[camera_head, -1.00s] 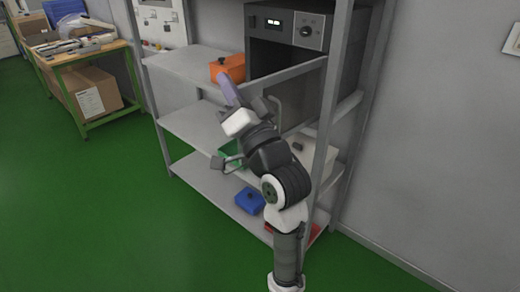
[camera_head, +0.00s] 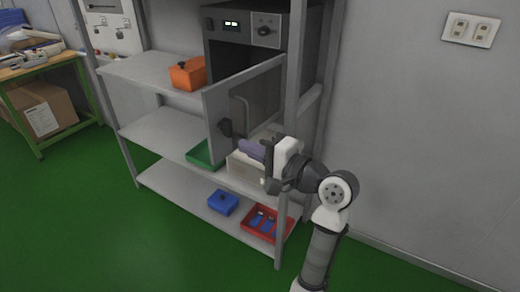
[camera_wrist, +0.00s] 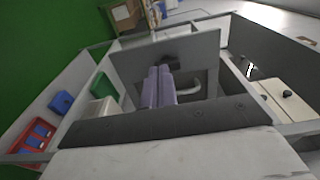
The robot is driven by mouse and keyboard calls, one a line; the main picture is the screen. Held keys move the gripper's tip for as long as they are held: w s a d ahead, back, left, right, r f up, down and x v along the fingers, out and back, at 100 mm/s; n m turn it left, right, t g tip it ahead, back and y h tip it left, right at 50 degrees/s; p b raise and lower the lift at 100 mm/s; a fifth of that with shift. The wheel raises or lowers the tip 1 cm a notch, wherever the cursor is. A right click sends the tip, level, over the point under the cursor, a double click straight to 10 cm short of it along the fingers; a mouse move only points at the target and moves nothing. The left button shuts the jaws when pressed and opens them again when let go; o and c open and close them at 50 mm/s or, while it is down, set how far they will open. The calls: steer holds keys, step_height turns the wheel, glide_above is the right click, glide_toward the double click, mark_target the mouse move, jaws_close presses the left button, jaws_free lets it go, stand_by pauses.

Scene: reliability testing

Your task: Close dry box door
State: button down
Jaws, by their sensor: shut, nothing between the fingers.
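The dry box (camera_head: 243,25) is a dark grey unit with a lit display and a knob, on the top shelf of a grey rack. Its door (camera_head: 262,88) stands open, swung out toward the front, with the dark inside showing above it. The door has a curved handle (camera_head: 246,112) on its visible face, which also shows in the wrist view (camera_wrist: 190,92). My gripper (camera_head: 242,146) is shut and empty, with purple fingers, low in front of the door on its handle side. In the wrist view the fingers (camera_wrist: 158,70) point toward the door; contact cannot be told.
An orange box (camera_head: 188,74) sits on the top shelf, left of the door. A green tray (camera_head: 203,156) and a beige bin (camera_head: 243,168) are on the middle shelf. A blue box (camera_head: 223,203) and red tray (camera_head: 252,231) are at the bottom. A rack post (camera_head: 291,90) stands close.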

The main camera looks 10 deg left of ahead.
mark_target(213, 132)
steer(key=p+x, duration=0.1)
steer(key=x, duration=0.7)
steer(key=shift+p, duration=0.35)
steer(key=shift+a, duration=0.1)
